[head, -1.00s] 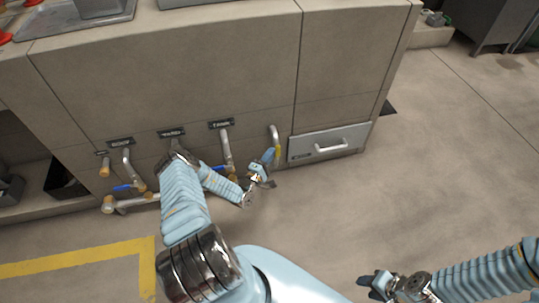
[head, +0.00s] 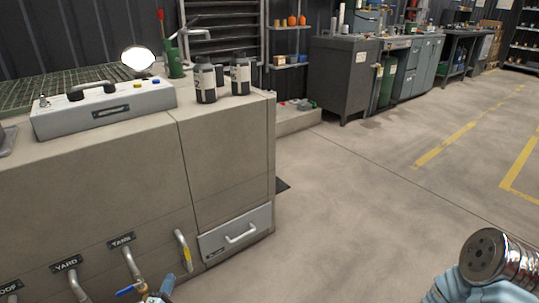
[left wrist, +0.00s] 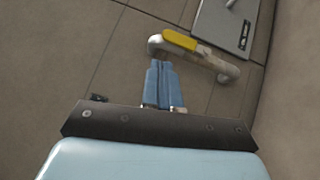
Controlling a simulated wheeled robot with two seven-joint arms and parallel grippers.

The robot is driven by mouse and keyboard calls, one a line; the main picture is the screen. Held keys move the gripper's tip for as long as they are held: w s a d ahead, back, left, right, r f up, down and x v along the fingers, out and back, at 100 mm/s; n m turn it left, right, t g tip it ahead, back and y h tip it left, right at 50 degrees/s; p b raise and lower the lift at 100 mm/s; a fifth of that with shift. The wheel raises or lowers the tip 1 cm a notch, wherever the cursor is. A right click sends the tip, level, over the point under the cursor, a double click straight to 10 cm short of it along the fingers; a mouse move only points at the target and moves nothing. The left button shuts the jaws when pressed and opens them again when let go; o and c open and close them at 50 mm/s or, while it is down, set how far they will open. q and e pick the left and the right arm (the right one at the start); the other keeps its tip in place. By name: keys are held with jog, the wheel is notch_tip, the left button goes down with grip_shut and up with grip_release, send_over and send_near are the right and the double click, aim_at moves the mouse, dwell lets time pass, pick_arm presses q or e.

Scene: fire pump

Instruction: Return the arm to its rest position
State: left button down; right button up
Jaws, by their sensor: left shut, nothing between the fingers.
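My left gripper (head: 168,284) shows at the bottom edge of the head view, low in front of the cabinet face. In the left wrist view, its two blue fingers (left wrist: 161,68) are together with nothing between them. A bent metal pipe with a yellow lever (head: 182,248) is just beyond the fingertips. The yellow lever (left wrist: 180,40) also shows in the left wrist view; I cannot tell whether the fingers touch it. Most of my left arm is out of the head view. Part of my right arm shows at the bottom right, but its gripper does not.
The cabinet front carries pipes labelled YARD (head: 66,264) and TANK (head: 121,240), and a drawer (head: 222,242) with a handle. A control box (head: 105,108) and two dark bottles (head: 206,82) stand on top. The floor (head: 350,210) to the right is clear.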

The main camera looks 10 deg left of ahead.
pick_arm(q)
jog(key=s+d+m+g+h, duration=0.2)
jog(key=d+m+g+h, duration=0.4)
jog(key=d, duration=0.8)
jog(key=s+d+m+g+h, duration=0.2)
jog(key=d+g+h, duration=0.4)
jog(key=d, duration=0.8)
jog(key=s+d+r+m+g+y, duration=0.1)
jog(key=s+d+m+g+y, duration=0.2)
jog(key=s, duration=0.6)
jog(key=s+d+r+m+g+y, duration=0.1)
jog(key=s+d+m+g+y, duration=0.2)
jog(key=s+m, duration=0.4)
jog(key=shift+s+d+r+m+g+y, duration=0.4)
jog(key=shift+s+d+g, duration=0.1)
jog(key=shift+s+d, duration=0.5)
jog(key=shift+w, duration=0.1)
